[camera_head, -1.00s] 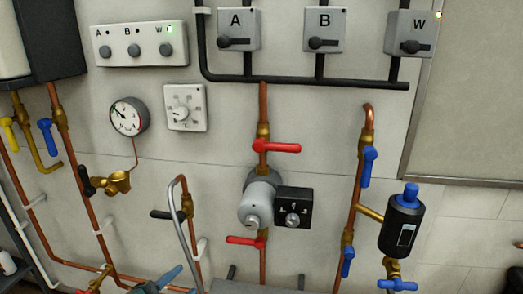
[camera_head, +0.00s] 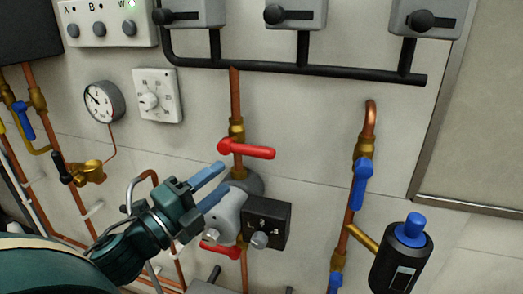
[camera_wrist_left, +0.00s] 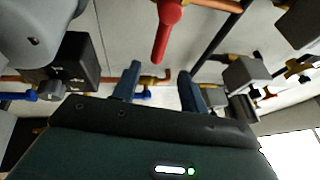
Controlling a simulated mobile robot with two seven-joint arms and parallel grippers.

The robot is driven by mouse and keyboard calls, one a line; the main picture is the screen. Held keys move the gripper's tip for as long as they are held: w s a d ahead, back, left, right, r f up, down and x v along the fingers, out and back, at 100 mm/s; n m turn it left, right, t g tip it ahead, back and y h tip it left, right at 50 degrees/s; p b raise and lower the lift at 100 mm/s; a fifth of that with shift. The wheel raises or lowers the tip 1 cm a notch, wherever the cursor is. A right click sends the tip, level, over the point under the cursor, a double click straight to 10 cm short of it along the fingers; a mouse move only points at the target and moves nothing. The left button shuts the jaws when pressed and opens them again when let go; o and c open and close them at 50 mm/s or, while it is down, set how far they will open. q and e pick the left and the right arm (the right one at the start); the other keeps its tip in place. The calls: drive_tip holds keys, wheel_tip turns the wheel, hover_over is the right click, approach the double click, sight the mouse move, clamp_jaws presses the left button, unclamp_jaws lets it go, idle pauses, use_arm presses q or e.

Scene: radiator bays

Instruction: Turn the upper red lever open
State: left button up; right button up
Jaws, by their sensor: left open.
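The upper red lever (camera_head: 247,149) sits on a brass valve (camera_head: 237,130) on the middle copper pipe, its handle pointing right, across the pipe. My left gripper (camera_head: 220,185) is open and empty, below and slightly left of this lever, in front of the grey pump (camera_head: 228,208). In the left wrist view a red lever (camera_wrist_left: 167,32) hangs ahead of and above the two fingers (camera_wrist_left: 160,82), apart from them. My right gripper is out of view.
A black control box (camera_head: 265,222) is right of the pump. A blue lever (camera_head: 361,182) and a black cylinder with a blue cap (camera_head: 402,260) are farther right. A gauge (camera_head: 103,101) and a thermostat (camera_head: 158,95) are left. The wall right of the red lever is clear.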

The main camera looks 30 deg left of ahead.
sight(252, 154)
use_arm(q)
drive_tip(key=b+x, duration=0.4)
drive_tip(key=shift+w+r+b, duration=0.1)
drive_tip(key=shift+w+b, duration=0.1)
drive_tip(key=shift+b, duration=0.1)
drive_tip(key=p+x, duration=0.1)
drive_tip(key=x, duration=0.4)
drive_tip(key=shift+w+d+r, duration=0.15)
drive_tip(key=shift+w, duration=0.55)
drive_tip(key=shift+w+d+p, duration=0.1)
drive_tip(key=shift+w+p, duration=0.25)
drive_tip(key=shift+w, duration=0.05)
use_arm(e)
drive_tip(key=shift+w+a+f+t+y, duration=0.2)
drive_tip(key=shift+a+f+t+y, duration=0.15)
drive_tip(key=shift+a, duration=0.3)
use_arm(q)
clamp_jaws()
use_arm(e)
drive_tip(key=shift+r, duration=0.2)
